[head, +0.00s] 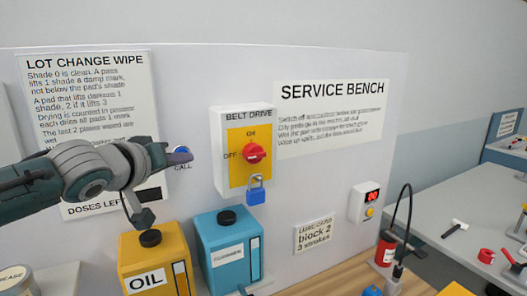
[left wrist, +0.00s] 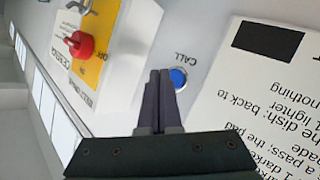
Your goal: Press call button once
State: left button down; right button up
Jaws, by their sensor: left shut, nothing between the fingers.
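The call button is a small blue round button (head: 182,150) in a pale ring on the upright panel, with the word CALL below it in the head view. In the left wrist view the blue button (left wrist: 178,77) shows just right of the fingertips. My left gripper (head: 182,157) is shut and empty, its fingertips in front of the lower part of the button. The left gripper also shows in the left wrist view (left wrist: 160,78), with its two fingers together. I cannot tell whether the tips touch the button. My right gripper is not in view.
Right of the button a belt drive box (head: 235,152) with a red knob and a blue padlock (head: 257,192) sticks out from the panel. A yellow oil can (head: 150,262) and a blue can (head: 228,255) stand below. A lot change wipe sign (head: 90,95) is left.

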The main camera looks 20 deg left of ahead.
pick_arm(q)
jog(key=shift+w+a, duration=0.1)
jog(key=shift+a, duration=0.05)
jog(key=shift+w+a, duration=0.2)
jog(key=shift+w+a+b, duration=0.25)
jog(key=shift+a+b, duration=0.05)
jog(key=shift+b, duration=0.05)
dwell(0.7)
jog(key=shift+d, duration=0.1)
jog(key=shift+s+d+p, duration=0.5)
jog(key=shift+s+p, duration=0.05)
jog(key=shift+p, duration=0.15)
